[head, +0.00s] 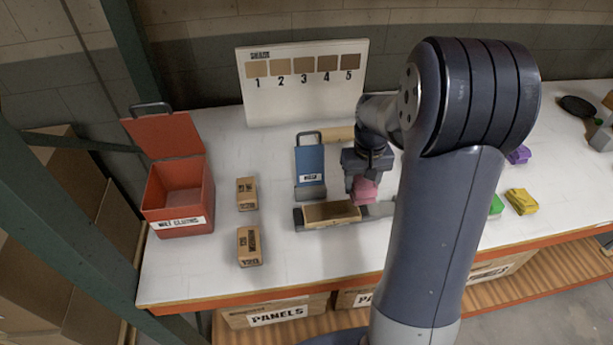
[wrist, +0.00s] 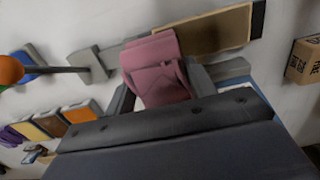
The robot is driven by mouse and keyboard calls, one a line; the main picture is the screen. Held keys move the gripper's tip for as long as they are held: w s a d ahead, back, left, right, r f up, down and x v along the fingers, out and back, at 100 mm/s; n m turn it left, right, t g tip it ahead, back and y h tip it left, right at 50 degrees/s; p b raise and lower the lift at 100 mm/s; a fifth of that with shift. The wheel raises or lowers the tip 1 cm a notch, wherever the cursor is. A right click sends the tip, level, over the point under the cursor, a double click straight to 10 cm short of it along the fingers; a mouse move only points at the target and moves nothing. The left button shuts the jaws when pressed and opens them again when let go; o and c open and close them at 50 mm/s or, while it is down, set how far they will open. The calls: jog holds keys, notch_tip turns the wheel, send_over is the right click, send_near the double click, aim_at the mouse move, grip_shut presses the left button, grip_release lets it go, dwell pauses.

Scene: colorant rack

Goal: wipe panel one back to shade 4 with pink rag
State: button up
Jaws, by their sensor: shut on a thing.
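My gripper (wrist: 160,92) is shut on the pink rag (wrist: 158,65), a folded cloth that also shows below the jaws in the head view (head: 365,191). A tan-brown panel (head: 333,211) lies in a dark grey holder (head: 298,219) on the bench. The panel also shows in the wrist view (wrist: 222,30). The rag is at the panel's right end in the head view; whether it touches the panel is unclear. The shade board (head: 306,104) at the back has five brown swatches, numbered 1 to 5, darkening to the right. No number shows on the panel.
An open red bin (head: 180,196) stands at the left, with two labelled blocks (head: 247,194) (head: 249,246) beside it. A blue labelled box (head: 310,166) stands behind the panel. Yellow (head: 521,201), green and purple pieces lie at the right.

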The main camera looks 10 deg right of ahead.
jog(key=shift+r+p, duration=0.65)
jog(key=shift+r, duration=0.6)
